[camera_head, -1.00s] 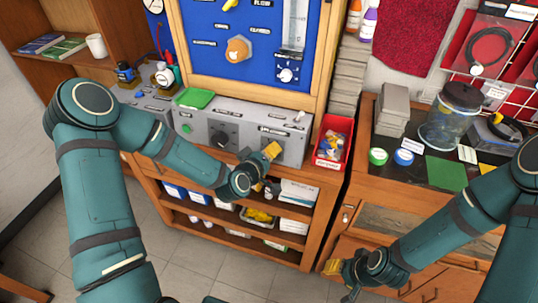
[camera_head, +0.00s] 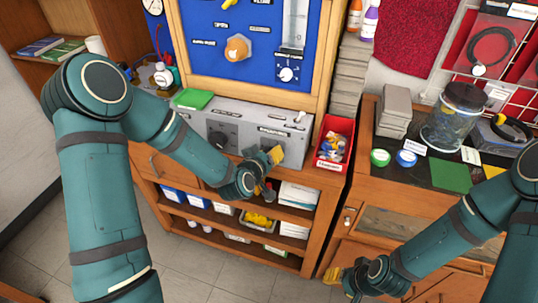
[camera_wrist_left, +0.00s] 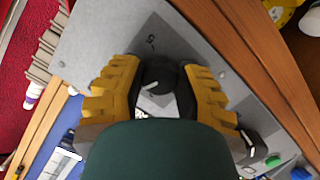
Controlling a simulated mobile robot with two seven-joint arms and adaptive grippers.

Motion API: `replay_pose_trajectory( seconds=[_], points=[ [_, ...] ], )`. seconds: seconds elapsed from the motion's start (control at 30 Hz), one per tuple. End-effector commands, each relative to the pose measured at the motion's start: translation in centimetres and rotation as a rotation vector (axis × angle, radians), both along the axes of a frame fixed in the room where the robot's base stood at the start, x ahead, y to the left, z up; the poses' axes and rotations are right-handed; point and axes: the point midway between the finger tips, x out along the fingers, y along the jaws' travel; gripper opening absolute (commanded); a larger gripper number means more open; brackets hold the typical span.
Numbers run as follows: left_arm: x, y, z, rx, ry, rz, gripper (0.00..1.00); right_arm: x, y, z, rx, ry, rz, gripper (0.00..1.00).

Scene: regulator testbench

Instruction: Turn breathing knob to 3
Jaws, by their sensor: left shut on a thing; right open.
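A grey control panel (camera_head: 252,122) lies on the wooden bench with two black knobs. The left-hand knob (camera_head: 218,139) is uncovered in the head view. My left gripper (camera_head: 272,160) is at the right-hand knob and mostly hides it there. In the left wrist view its yellow fingers (camera_wrist_left: 158,85) are on either side of this black knob (camera_wrist_left: 157,72) and closed on it. A white pointer mark shows on the knob, and a printed digit, perhaps 5, is beside it. The panel labels are too small to read. My right gripper (camera_head: 344,281) is open and empty, low before the right-hand cabinet.
A red bin (camera_head: 333,143) of small parts stands right of the panel. A green pad (camera_head: 193,98) lies on the panel's back left. A blue board (camera_head: 245,45) rises behind. Shelves with boxes are below. A glass jar (camera_head: 454,118) stands on the right cabinet.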

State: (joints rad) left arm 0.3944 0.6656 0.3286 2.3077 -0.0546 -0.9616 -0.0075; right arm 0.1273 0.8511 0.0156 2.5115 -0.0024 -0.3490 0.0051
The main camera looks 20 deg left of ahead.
Motion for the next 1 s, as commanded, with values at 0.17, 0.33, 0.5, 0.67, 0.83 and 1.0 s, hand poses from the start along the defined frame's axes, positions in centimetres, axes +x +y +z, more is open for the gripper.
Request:
replay_pose_trajectory(
  seconds=[0.17, 0.33, 0.5, 0.67, 0.83, 1.0],
  points=[
    [-0.1, -0.2, -0.2, -0.002, 0.005, -0.005, 0.0, 0.0, 0.0, 0.0, 0.0, 0.0, 0.0, 0.47],
    [-0.1, -0.1, -0.2, -0.003, 0.005, -0.003, 0.68, 0.0, 0.0, 0.0, 0.0, 0.0, 0.0, 0.47],
    [-0.1, -0.1, -0.1, -0.003, 0.003, -0.002, 0.68, 0.0, 0.0, 0.0, 0.0, 0.0, 0.0, 0.47],
    [-0.3, 0.0, 0.0, -0.002, 0.003, -0.001, 0.68, 0.0, 0.0, 0.0, 0.0, 0.0, 0.0, 0.47],
    [-2.1, 0.3, 0.8, -0.001, 0.002, -0.001, 0.68, 0.0, 0.0, 0.0, 0.0, 0.0, 0.0, 0.47],
    [-4.7, 0.6, 1.8, -0.001, 0.003, -0.001, 0.68, 0.0, 0.0, 0.0, 0.0, 0.0, 0.0, 0.47]
  ],
)
